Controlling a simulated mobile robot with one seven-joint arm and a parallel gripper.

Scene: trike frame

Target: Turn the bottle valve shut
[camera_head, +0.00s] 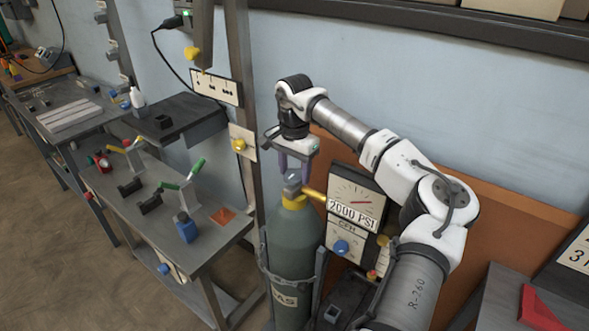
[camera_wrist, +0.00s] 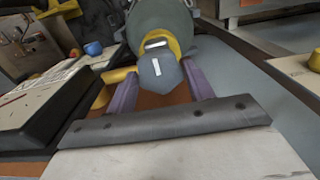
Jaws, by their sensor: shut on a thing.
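A dark green gas bottle (camera_head: 294,255) stands upright in a rack, with a yellow collar (camera_head: 292,202) at its neck. The bottle valve (camera_head: 292,185) is a grey, faceted knob on top; in the wrist view the valve (camera_wrist: 158,75) carries a white bar mark. My gripper (camera_head: 292,172) points down over the bottle, and its purple fingers are shut on the valve from both sides. In the wrist view the fingers (camera_wrist: 161,90) flank the knob. A yellow outlet (camera_head: 314,194) runs from the neck toward the gauge panel.
A gauge panel (camera_head: 355,204) reading "2000 PSI" stands close right of the bottle, with a blue knob (camera_head: 341,247) below it. A metal post (camera_head: 245,120) rises behind.

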